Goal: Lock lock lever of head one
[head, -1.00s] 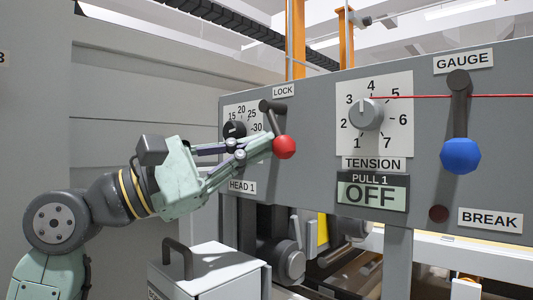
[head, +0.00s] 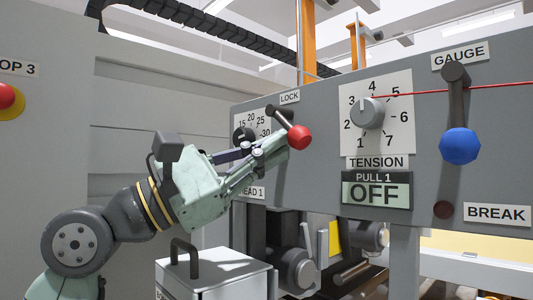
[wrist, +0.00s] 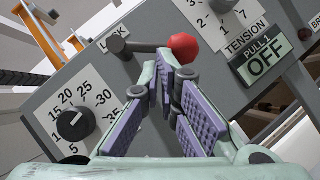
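The head one lock lever is a dark arm (head: 284,118) with a red ball knob (head: 299,137), below the LOCK label (head: 290,97). In the head view it slopes down to the right from its pivot. In the wrist view, the lever arm (wrist: 146,48) runs from the pivot at left to the red ball (wrist: 184,47) at right. My gripper (head: 283,150) reaches up to the ball from the lower left. In the wrist view, my gripper's fingertips (wrist: 174,74) converge at the ball's near side and overlap it. Contact and any gap between the tips are unclear.
The HEAD 1 dial (head: 244,135) is behind my gripper. To the right are the TENSION knob (head: 368,113), the PULL 1 OFF display (head: 376,192) and the blue-knobbed GAUGE lever (head: 460,145). A grey box with a handle (head: 212,276) stands below my arm.

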